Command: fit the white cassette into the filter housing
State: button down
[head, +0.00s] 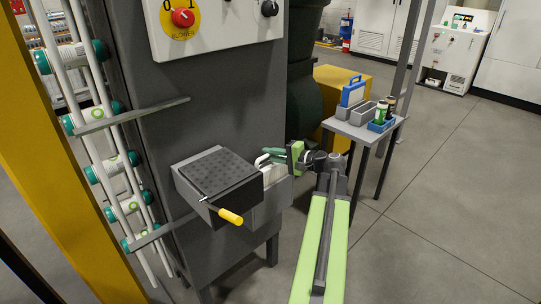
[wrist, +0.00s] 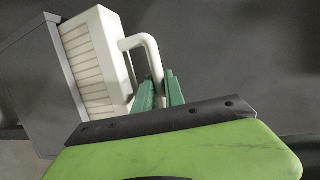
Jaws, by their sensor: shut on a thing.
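The white cassette (wrist: 92,62) has a ribbed side and a looped white handle (wrist: 148,45). My gripper (wrist: 158,92) has green fingers closed on that handle. In the head view, my gripper (head: 277,154) reaches in from the right, and a small part of the cassette (head: 270,174) shows below it. The grey filter housing (head: 262,212) has a dark textured top and a yellow-handled lever (head: 230,216). In the wrist view, the cassette is at the housing's edge (wrist: 42,80), with its ribbed side exposed. How deep it sits is hidden.
The housing is on a tall grey cabinet (head: 210,105) with a red blower knob (head: 183,17). Open floor (head: 440,190) lies to the right.

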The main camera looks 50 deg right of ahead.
aim_at(276, 166)
jog(key=shift+f+b, duration=2.25)
jog(key=shift+f, duration=0.05)
jog(key=c, duration=1.3)
grip_release()
jog(key=p+v, duration=0.3)
jog(key=v, duration=1.4)
jog(key=shift+s+a+r, duration=0.1)
jog(key=shift+s, duration=0.15)
